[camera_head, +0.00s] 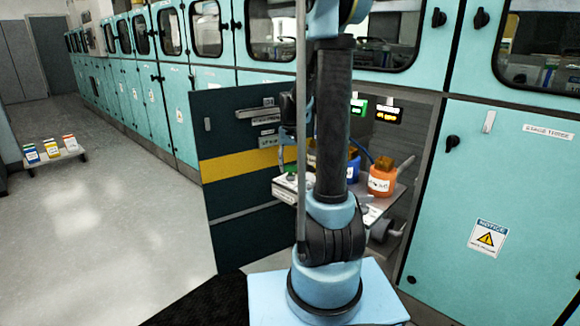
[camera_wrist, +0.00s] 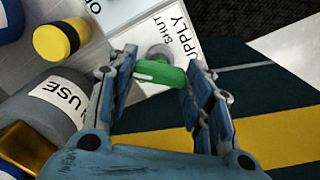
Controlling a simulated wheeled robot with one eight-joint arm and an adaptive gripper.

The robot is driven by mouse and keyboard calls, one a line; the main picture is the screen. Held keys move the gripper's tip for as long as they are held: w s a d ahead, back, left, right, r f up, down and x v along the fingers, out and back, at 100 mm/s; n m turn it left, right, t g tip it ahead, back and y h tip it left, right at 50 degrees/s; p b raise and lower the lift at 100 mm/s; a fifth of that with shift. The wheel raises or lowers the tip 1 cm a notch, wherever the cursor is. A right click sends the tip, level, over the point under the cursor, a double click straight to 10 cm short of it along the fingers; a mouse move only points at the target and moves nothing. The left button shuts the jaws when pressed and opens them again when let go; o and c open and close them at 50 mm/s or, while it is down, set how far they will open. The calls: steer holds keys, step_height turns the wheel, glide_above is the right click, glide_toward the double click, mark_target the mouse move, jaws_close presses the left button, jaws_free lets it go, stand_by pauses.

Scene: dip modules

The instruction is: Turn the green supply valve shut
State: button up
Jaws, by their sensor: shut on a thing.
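The green supply valve (camera_wrist: 158,73) has a green handle on a grey round stem, seen in the wrist view. It sits by a white plate with the printed words SUPPLY and SHUT (camera_wrist: 172,38). My gripper (camera_wrist: 160,80) is shut on the green handle, one finger on each side of it. The handle lies across between the fingers. Part of the plate lettering is cut off or covered by the fingers. In the head view my gripper (camera_head: 290,125) is by the open cabinet, and my arm hides much of the valve area.
A grey bottle labelled USE (camera_wrist: 60,105) and a yellow-and-black knob (camera_wrist: 62,40) are close on the left. An open dark door with a yellow stripe (camera_head: 235,165) stands beside. Orange (camera_head: 382,180) and blue (camera_head: 354,168) containers sit on the shelf.

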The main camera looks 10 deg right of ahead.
steer(key=m, duration=0.5)
steer(key=shift+m, duration=2.4)
steer(key=o, duration=1)
steer(key=shift+o, duration=0.2)
step_height(320, 180, up, 12)
